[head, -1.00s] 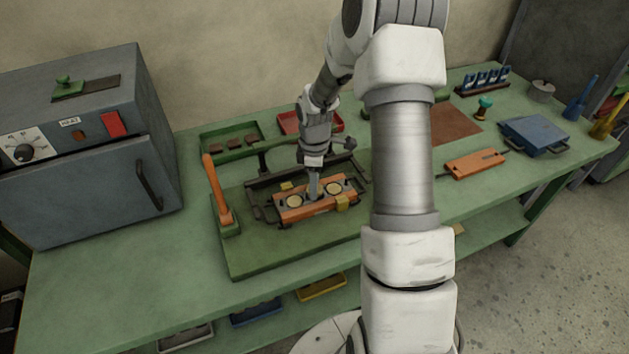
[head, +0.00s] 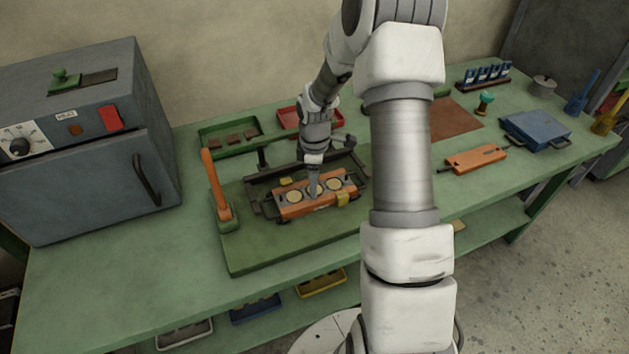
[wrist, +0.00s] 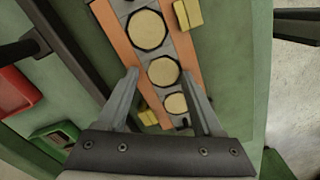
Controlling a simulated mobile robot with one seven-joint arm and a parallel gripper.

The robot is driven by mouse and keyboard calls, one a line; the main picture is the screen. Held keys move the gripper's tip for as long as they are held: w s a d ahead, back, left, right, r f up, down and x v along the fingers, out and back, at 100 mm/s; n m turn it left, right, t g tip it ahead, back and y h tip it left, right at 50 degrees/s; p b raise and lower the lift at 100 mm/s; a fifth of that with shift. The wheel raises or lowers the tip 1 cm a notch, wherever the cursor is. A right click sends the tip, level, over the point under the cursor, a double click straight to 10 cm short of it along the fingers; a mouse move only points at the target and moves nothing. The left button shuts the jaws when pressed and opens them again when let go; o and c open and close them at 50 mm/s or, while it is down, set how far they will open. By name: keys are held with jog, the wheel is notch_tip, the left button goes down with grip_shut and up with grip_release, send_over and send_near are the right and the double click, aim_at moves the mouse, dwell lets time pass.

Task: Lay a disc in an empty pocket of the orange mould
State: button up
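The orange mould (head: 325,203) lies in the dark frame on the green board. Pale yellow discs lie in all three of its pockets: the left disc (head: 294,197), the middle disc (head: 315,191) and the right disc (head: 334,184). The wrist view shows the mould's orange edge (wrist: 119,38), with the middle disc (wrist: 163,72) lying between my finger directions. My gripper (wrist: 160,72) is open and empty above the middle pocket, its fingers apart with a gap on both sides of that disc. It also shows in the head view (head: 314,190).
Yellow clamp blocks (head: 343,199) sit at the mould's edges. An orange lever (head: 216,185) stands left of it. A green tray (head: 229,136) and a red tray (head: 297,117) lie behind. A grey heater box (head: 85,140) stands at the left. The front left bench is clear.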

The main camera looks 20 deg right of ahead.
jog(key=shift+s+a+f, duration=0.2)
jog(key=shift+s+f, duration=0.15)
jog(key=shift+s, duration=0.15)
jog(key=shift+r, duration=0.1)
notch_tip(320, 180, up, 18)
jog(key=p, duration=0.1)
jog(key=shift+w+d, duration=0.15)
jog(key=shift+w, duration=0.2)
dwell(0.4)
